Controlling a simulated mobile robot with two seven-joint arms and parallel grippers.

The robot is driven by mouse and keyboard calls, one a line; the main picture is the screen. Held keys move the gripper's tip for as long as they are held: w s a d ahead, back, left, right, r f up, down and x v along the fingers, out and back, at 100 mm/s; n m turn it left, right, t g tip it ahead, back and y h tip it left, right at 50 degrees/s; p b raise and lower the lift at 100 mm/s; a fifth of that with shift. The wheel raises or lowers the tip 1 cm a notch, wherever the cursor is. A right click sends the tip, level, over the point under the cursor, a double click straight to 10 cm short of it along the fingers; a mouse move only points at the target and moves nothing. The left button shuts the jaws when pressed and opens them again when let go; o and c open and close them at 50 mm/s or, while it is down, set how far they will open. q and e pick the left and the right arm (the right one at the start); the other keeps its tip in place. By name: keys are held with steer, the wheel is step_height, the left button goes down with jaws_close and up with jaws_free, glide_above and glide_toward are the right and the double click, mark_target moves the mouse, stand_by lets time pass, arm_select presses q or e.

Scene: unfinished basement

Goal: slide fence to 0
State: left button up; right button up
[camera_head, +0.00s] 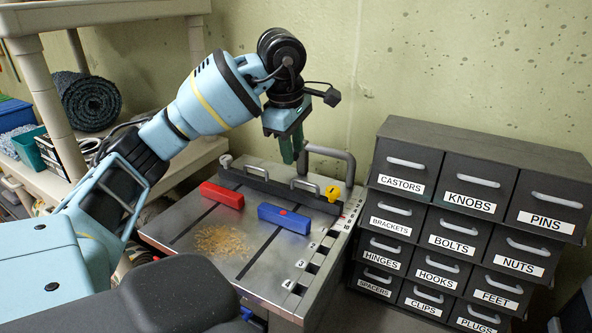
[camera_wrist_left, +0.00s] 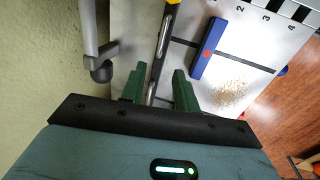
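The fence (camera_head: 272,188) is a dark bar with low loop handles and a yellow knob (camera_head: 333,193) at its right end. It lies across the back of a metal table (camera_head: 190,232). A number scale (camera_head: 305,262) runs along the table's right edge, with 2, 3 and 4 readable nearer the front; the fence's right end is beyond the 2. My left gripper (camera_head: 290,155) points down above the fence. In the left wrist view its green fingers (camera_wrist_left: 160,88) are apart, with the fence (camera_wrist_left: 165,38) running between them. Contact cannot be told. My right gripper is not in view.
A red block (camera_head: 222,195) and a blue block (camera_head: 285,218) lie on the table in front of the fence, near sawdust (camera_head: 222,241). A grey bent pipe (camera_head: 335,155) stands behind the fence. Labelled drawers (camera_head: 470,220) stand to the right, a beige shelf (camera_head: 50,85) to the left.

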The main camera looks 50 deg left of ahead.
mark_target(296, 179)
arm_select(q)
steer(key=shift+w+a+f, duration=0.1)
steer(key=shift+w+f, duration=0.15)
steer(key=shift+f, duration=0.9)
steer(key=shift+w+a+f, duration=0.1)
steer(key=shift+w+f, duration=0.1)
steer(key=shift+f, duration=1)
steer(key=shift+w+a+f, duration=0.1)
steer(key=shift+w+f, duration=0.15)
steer(key=shift+f, duration=0.9)
jaws_close()
